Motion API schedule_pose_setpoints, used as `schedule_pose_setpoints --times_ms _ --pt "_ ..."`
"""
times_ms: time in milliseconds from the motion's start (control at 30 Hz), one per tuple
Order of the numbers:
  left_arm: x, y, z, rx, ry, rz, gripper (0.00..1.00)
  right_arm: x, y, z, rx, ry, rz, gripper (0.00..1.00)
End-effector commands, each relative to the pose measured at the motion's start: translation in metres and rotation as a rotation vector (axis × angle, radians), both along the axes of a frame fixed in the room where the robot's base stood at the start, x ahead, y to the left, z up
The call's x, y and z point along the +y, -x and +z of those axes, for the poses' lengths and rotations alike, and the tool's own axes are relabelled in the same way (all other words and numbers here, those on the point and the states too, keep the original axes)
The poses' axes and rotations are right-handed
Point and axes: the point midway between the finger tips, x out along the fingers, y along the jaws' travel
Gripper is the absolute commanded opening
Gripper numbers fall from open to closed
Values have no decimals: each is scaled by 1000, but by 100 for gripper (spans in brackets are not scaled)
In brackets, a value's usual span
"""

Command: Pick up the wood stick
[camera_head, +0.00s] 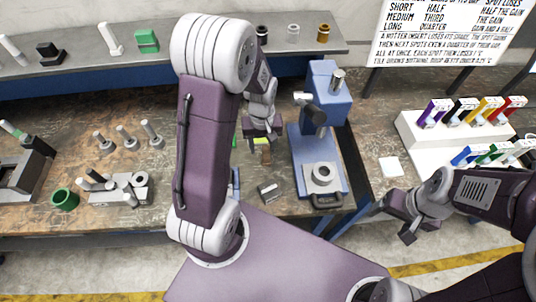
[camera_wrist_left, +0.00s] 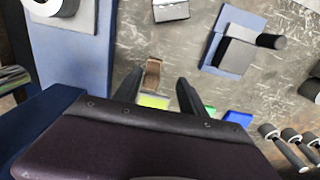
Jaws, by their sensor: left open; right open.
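A small brown piece, which looks like the wood stick (camera_wrist_left: 152,73), lies on the worn bench between and just beyond my left fingertips in the left wrist view. In the head view the brown piece (camera_head: 266,157) shows just below my left gripper (camera_head: 262,139). My left gripper (camera_wrist_left: 158,82) is open with nothing held, pointing down at the bench; its height above the stick is hard to tell. A yellow-green block (camera_wrist_left: 153,101) shows between its fingers, partly hidden by the wrist. My right gripper (camera_head: 393,223) is open and empty, off the bench's front edge at the right.
A blue microscope-like stand (camera_head: 318,150) stands close to the right of my left gripper. A small grey metal block (camera_head: 270,190) lies in front. Grey pegs (camera_head: 127,138) and a green ring (camera_head: 65,199) stand to the left. A white rack (camera_head: 440,140) with coloured holders is at right.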

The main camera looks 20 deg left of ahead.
Motion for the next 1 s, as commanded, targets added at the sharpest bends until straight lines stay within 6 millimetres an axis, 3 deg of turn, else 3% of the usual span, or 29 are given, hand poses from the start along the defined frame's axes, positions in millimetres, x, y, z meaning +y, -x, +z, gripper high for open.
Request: schedule_pose_setpoints --times_ms 100,267,533,800,967,1000 --pt "0 0 -14 1 0 -1 49 0 0 1 0 0 0 76" --pt "-1 -1 -20 0 0 -1 49 0 0 1 0 0 0 76" --pt "-1 -6 -64 2 0 -2 49 0 0 6 0 0 0 76" --pt "-1 -7 -68 -2 0 -2 49 0 0 5 0 0 0 76" --pt "-1 -7 -68 -2 0 -2 5 0 0 5 0 0 0 76" --pt "-1 -7 -68 -2 0 -2 0 0 0 5 0 0 0 76"
